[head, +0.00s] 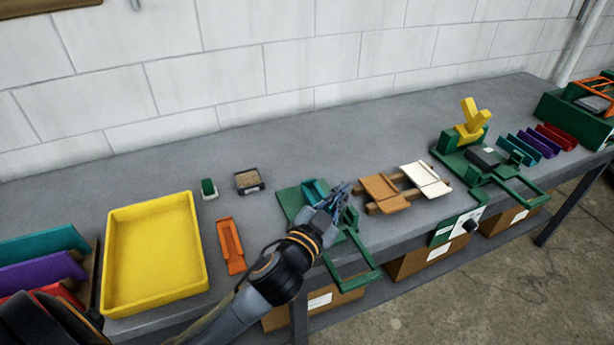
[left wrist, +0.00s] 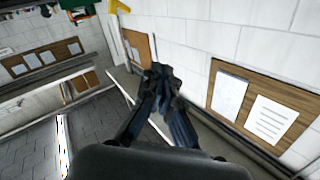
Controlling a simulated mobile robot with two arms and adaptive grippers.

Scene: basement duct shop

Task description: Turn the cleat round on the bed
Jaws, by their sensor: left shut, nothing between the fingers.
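A teal piece (head: 313,189), which looks like the cleat, lies on the green bed (head: 288,203) of a small bench fixture with a green frame at its front. My left gripper (head: 341,192) is over the right part of this bed, close beside the teal piece. It hides part of the bed and perhaps part of the teal piece. Whether it touches the piece I cannot tell. In the left wrist view the left gripper (left wrist: 160,72) has its fingers together with nothing between them. The cleat does not show clearly there. My right gripper is not in view.
A yellow tray (head: 115,215) and an orange channel piece (head: 230,246) are left of the bed. Brown (head: 382,190) and white (head: 426,180) plates lie on wooden strips to the right. A second green fixture (head: 515,183) stands farther right.

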